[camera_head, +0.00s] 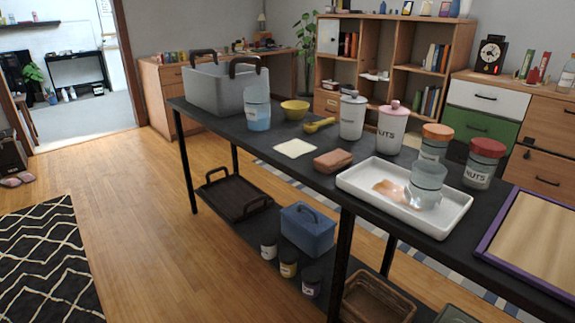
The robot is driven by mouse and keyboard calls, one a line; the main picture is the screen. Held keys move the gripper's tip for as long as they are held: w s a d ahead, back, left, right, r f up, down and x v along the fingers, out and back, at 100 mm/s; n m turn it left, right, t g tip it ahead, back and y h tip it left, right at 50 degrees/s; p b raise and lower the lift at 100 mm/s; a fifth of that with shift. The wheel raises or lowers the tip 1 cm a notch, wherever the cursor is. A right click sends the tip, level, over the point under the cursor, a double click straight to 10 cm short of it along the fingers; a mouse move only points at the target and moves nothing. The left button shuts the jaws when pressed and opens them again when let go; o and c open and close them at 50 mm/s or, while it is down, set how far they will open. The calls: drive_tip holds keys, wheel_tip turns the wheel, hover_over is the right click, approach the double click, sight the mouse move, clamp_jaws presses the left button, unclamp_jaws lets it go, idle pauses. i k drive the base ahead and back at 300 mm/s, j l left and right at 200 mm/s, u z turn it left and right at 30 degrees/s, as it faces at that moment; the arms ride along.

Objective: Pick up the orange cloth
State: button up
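No plainly orange cloth shows. A small brownish-pink folded or block-like thing (333,161) lies on the dark table (270,165), left of the white tray; it may be the cloth, but I cannot tell. A flat, shiny pale-orange patch (391,190) lies inside the white tray (366,199), beside a clear jar (427,186); it looks more like a spill than cloth. A flat cream square (295,148) lies farther left on the table. My gripper is not in view.
A grey tub (213,90), a blue-and-clear jar (257,110), a yellow bowl (295,110) and a yellow scoop (320,125) stand at the far left. Several lidded jars stand behind the tray. A purple-edged board (532,237) lies at right.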

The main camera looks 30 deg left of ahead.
sight(329, 164)
drive_tip(key=u, duration=1.1)
